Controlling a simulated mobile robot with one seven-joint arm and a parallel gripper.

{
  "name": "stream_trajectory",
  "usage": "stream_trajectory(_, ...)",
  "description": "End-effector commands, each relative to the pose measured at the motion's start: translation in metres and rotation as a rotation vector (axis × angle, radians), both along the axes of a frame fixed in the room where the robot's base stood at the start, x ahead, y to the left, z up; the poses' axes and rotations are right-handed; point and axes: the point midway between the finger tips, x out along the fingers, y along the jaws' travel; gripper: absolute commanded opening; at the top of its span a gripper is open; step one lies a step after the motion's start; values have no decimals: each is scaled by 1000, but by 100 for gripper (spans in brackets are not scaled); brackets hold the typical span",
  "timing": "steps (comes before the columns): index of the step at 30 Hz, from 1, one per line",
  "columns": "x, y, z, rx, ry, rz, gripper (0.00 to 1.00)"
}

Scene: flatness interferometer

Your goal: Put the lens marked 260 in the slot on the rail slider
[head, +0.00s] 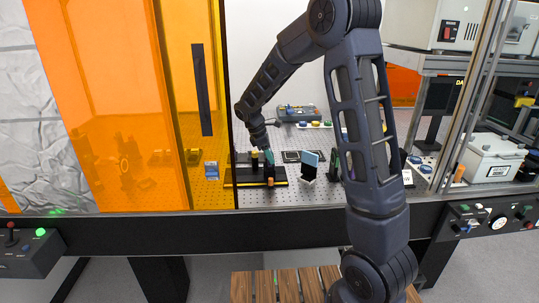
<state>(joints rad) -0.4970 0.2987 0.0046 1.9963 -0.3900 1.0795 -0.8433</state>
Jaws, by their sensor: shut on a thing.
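My gripper (268,155) is at the end of my arm, over the right part of the black rail (240,184) on the perforated table. It is shut on a small teal piece (269,158), which seems to be the lens; no 260 marking can be read at this size. The piece is upright, just above or at a dark slider (270,172) on the rail. I cannot tell whether it touches the slider or sits in its slot. The slot itself is not visible.
A tilted blue plate on a mount (310,163) stands right of the rail. A small blue-and-white box (211,170) stands to its left, behind the orange panel (125,110). A grey instrument (298,113) is at the back. My arm hides part of the table's right side.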

Motion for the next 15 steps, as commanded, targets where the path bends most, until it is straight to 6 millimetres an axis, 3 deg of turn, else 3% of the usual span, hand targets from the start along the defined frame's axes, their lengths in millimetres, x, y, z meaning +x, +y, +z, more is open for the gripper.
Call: stream_trajectory(15,0,0,-5,0,0,0,26)
